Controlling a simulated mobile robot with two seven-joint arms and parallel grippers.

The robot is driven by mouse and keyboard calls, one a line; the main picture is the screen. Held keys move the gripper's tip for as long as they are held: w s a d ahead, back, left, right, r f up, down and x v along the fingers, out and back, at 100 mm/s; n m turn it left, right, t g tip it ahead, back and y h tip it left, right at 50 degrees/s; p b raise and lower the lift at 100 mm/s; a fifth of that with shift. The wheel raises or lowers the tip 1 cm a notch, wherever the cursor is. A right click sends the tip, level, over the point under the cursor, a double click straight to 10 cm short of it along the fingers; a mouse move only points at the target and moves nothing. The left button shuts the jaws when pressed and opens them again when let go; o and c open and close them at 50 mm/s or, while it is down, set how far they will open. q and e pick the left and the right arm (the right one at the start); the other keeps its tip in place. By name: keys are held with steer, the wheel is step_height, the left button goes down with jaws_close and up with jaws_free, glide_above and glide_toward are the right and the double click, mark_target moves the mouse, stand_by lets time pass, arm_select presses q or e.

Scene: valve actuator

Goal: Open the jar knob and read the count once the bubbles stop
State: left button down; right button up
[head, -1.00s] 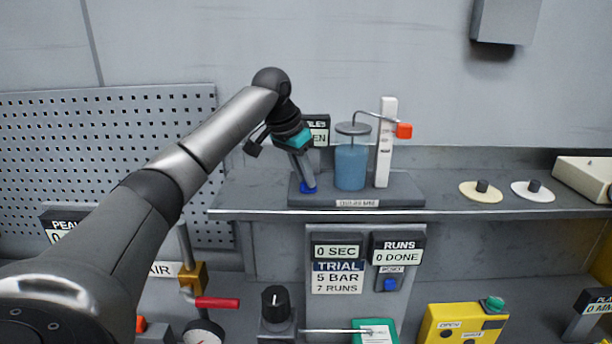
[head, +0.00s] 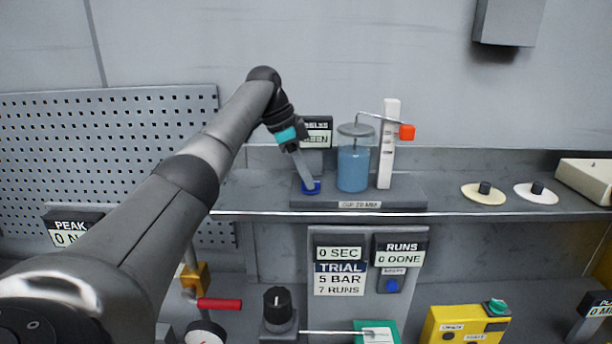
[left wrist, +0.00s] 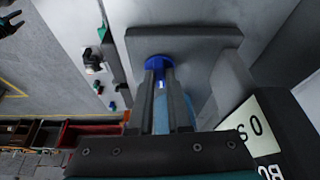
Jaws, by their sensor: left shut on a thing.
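The jar (head: 353,168) of blue liquid stands upright on a dark base on the shelf, with a lid and a bent tube on top. The blue knob (head: 311,188) is at the left end of that base. My left gripper (head: 308,183) is shut on the knob from above, and its fingers partly cover it. In the left wrist view the blue knob (left wrist: 158,61) sits between the fingertips (left wrist: 159,72). The bubbles display (head: 317,131) behind the jar is partly hidden by my wrist, so I cannot read it fully. I see no clear bubbles in the liquid. My right gripper is not in view.
Below the shelf (head: 450,212) are panels reading 0 SEC (head: 339,254) and 0 DONE (head: 402,257). Two discs (head: 484,193) lie on the shelf's right.

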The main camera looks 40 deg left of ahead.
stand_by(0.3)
arm_select(q)
steer(key=c, duration=0.9)
jaws_free()
steer(key=shift+o, duration=0.2)
steer(key=v, duration=1.2)
steer(key=shift+w, duration=0.1)
